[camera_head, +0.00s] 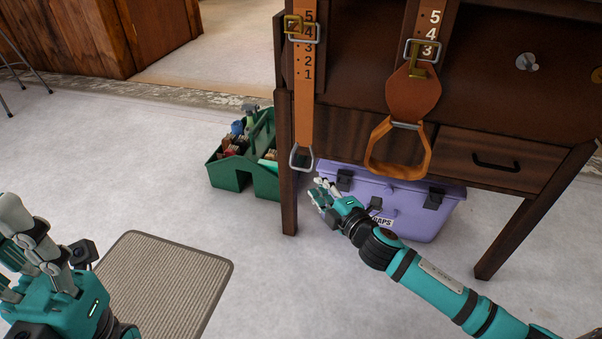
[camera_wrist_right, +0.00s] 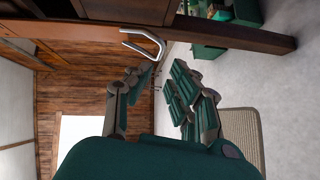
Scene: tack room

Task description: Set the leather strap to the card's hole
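A tan leather strap (camera_head: 304,110) numbered 5 to 1 hangs at the front left of the dark wooden cabinet. A metal buckle (camera_head: 303,33) sits near its top and an empty metal loop (camera_head: 301,157) at its lower end. The loop (camera_wrist_right: 145,46) also shows in the right wrist view, ahead of the fingers. A second strap (camera_head: 431,20) carries a brass buckle (camera_head: 421,58) near the 3 and an orange-brown stirrup (camera_head: 399,171). My right gripper (camera_head: 322,190) is open and empty, below and right of the loop. My left gripper (camera_head: 22,255) is open and empty, lower left. No separate card is discernible.
A purple lidded box (camera_head: 400,208) stands under the cabinet, behind my right arm. A green caddy (camera_head: 231,172) with bottles and brushes stands left of the cabinet leg (camera_head: 288,185). A ribbed mat (camera_head: 165,280) lies in front. The floor between mat and caddy is clear.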

